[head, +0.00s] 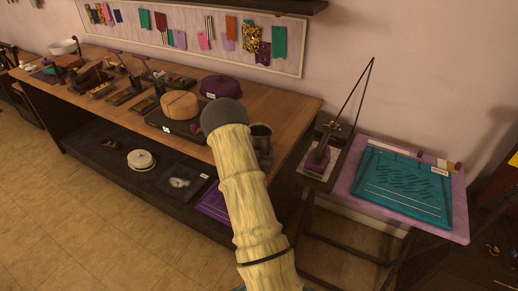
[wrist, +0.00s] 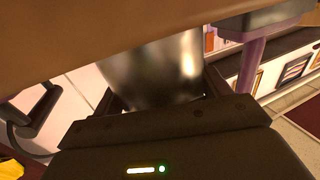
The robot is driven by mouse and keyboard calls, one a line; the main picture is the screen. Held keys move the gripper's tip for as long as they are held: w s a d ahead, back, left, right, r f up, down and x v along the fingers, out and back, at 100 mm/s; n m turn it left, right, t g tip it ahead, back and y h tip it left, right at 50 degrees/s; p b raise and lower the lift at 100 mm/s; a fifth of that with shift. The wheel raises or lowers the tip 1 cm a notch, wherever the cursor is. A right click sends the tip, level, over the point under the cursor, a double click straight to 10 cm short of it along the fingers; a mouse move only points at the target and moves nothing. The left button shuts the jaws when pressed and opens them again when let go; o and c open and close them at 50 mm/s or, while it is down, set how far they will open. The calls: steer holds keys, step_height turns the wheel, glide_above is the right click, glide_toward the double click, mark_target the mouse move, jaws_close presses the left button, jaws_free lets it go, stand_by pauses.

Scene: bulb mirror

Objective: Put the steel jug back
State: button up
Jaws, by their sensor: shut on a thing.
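The steel jug (wrist: 165,70) is a shiny grey metal vessel, seen close up in the wrist view between the fingers of my gripper (wrist: 165,98). My gripper is shut on it. A broad brown surface hides the jug's upper part in that view. In the head view a dark metallic part of the jug (head: 262,132) shows just right of my pale arm, at the right end of the wooden table (head: 302,107). My arm hides the gripper and most of the jug there. I cannot tell whether the jug touches the table.
On the table a round tan block (head: 180,104) and a purple round item (head: 220,86) stand left of my arm. A low shelf holds a white lidded pot (head: 141,159).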

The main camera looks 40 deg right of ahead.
steer(key=shift+f, duration=0.15)
steer(key=o, duration=1.3)
steer(key=shift+s+a, duration=0.15)
steer(key=shift+a, duration=0.1)
steer(key=b+v, duration=0.2)
steer(key=v, duration=0.9)
steer(key=shift+s+a+b, duration=0.15)
steer(key=shift+s+b, duration=0.05)
steer(key=shift+b, duration=0.2)
steer(key=shift+w, duration=0.1)
